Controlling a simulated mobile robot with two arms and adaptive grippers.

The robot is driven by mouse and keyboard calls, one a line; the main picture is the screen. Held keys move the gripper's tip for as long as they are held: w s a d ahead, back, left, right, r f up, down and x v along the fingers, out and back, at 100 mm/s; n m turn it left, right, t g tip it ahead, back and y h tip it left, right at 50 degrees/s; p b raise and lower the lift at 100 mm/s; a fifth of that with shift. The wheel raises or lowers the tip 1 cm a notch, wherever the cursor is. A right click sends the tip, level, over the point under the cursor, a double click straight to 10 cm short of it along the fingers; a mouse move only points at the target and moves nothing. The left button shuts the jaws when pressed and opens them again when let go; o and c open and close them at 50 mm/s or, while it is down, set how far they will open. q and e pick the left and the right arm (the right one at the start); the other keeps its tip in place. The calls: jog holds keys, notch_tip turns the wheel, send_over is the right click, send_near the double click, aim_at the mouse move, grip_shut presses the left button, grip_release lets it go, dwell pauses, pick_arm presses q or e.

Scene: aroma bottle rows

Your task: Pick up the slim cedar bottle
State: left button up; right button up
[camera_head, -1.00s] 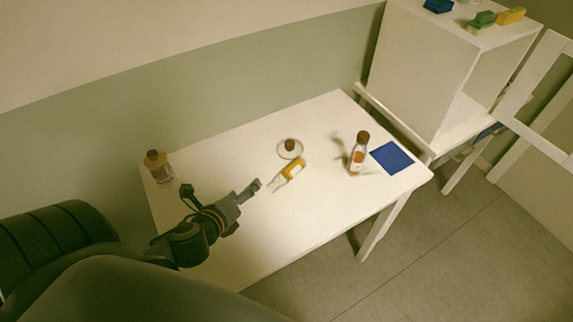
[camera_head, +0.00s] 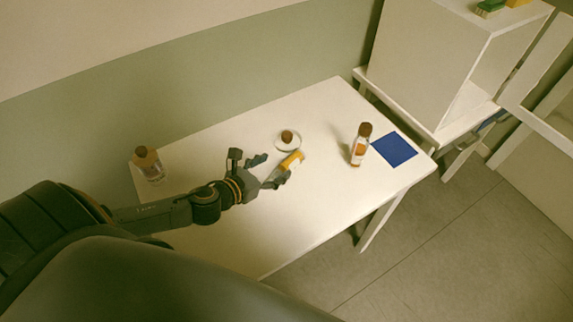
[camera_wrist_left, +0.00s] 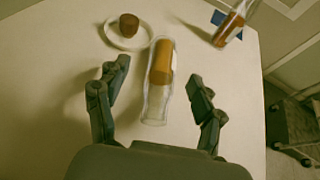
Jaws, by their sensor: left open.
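A slim clear bottle with an orange-yellow label (camera_head: 292,160) lies on its side on the table; in the left wrist view the bottle (camera_wrist_left: 160,68) points away from me. My left gripper (camera_head: 270,170) is open, its fingers on either side of this bottle and apart from it in the wrist view. A bottle with a brown cap and orange label (camera_head: 359,149) stands upright to the right. A wider bottle with a brown cap (camera_head: 149,166) stands at the far left. I cannot read any label, so cannot tell which is cedar. My right gripper is not in view.
A small white dish (camera_head: 297,145) holding a brown round piece (camera_head: 287,137) is just beyond the lying bottle. A blue square (camera_head: 394,149) lies at the table's right end. A white cabinet (camera_head: 425,65) stands behind right. The table's front (camera_head: 290,225) is clear.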

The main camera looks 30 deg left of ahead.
aim_at(281, 167)
pick_arm(q)
jog(key=shift+s+d+f+p+x, duration=0.1)
jog(key=shift+p+x, duration=0.05)
jog(key=shift+x, duration=0.85)
jog(key=shift+s+d+f+p+x, duration=0.1)
jog(key=shift+f+p+x, duration=0.05)
jog(key=shift+x, duration=0.85)
jog(key=shift+s+d+f+p+x, duration=0.1)
jog(key=shift+d+p+x, duration=0.05)
jog(key=shift+x, duration=0.85)
jog(key=c, duration=1.4)
